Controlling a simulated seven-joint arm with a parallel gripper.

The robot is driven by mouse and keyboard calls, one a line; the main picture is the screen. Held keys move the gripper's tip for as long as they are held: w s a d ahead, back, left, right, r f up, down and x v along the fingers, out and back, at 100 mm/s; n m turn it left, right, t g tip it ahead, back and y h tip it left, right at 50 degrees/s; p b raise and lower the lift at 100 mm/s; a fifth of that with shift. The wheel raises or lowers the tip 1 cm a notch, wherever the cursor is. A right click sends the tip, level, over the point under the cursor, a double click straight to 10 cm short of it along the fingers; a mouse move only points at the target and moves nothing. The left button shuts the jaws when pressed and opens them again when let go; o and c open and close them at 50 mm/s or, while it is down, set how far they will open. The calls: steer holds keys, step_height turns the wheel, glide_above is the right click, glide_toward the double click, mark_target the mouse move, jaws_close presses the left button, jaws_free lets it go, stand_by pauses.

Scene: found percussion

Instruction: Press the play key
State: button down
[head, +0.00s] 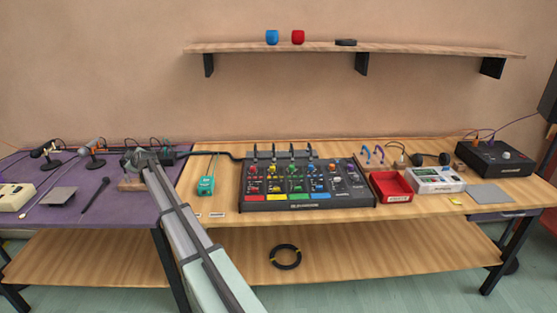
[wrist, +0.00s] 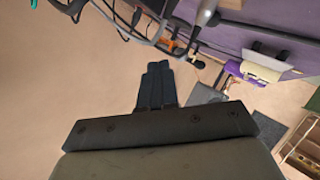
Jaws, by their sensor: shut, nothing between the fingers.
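No key marked play can be read in either view. A cream device (head: 14,196) lies at the left end of the purple-covered table in the head view, its keys too small to make out. A cream item on purple, perhaps the same device, shows at the right of the wrist view (wrist: 262,70). A white boxy device (head: 437,180) stands on the right of the wooden bench. My gripper (head: 135,160) is over the purple table, right of the cream device and apart from it. Its dark fingers (wrist: 156,78) are shut and empty in the wrist view.
Microphones on stands (head: 92,155) and cables stand near the gripper at the back of the purple table (head: 115,207). A black mixer with coloured pads (head: 306,190), a teal box (head: 206,185) and a red tray (head: 391,187) sit on the wooden bench.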

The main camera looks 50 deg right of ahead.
steer(key=s+d+r+m+g+h, duration=0.15)
steer(key=s+d, duration=0.35)
steer(key=d, duration=1.1)
steer(key=s+d+r+m+h, duration=0.1)
steer(key=s+d+m, duration=0.25)
steer(key=d, duration=1.35)
steer(key=s+d+m+g, duration=0.2)
steer(key=s+d+m, duration=0.2)
steer(key=s+d, duration=2)
steer(key=s+d+m, duration=0.2)
steer(key=s+d, duration=1.1)
steer(key=s, duration=0.1)
steer(key=s+d+m, duration=0.2)
steer(key=s+d, duration=0.2)
steer(key=s, duration=1.2)
steer(key=s+d+r+m+g+y, duration=0.1)
steer(key=s+d, duration=0.4)
steer(key=s, duration=1.1)
steer(key=s+d+m, duration=0.3)
steer(key=s+d, duration=0.1)
steer(key=s, duration=1.3)
steer(key=shift+d+r+m, duration=0.15)
steer(key=shift+r+m, duration=0.1)
steer(key=shift+m, duration=0.15)
steer(key=shift+f, duration=0.2)
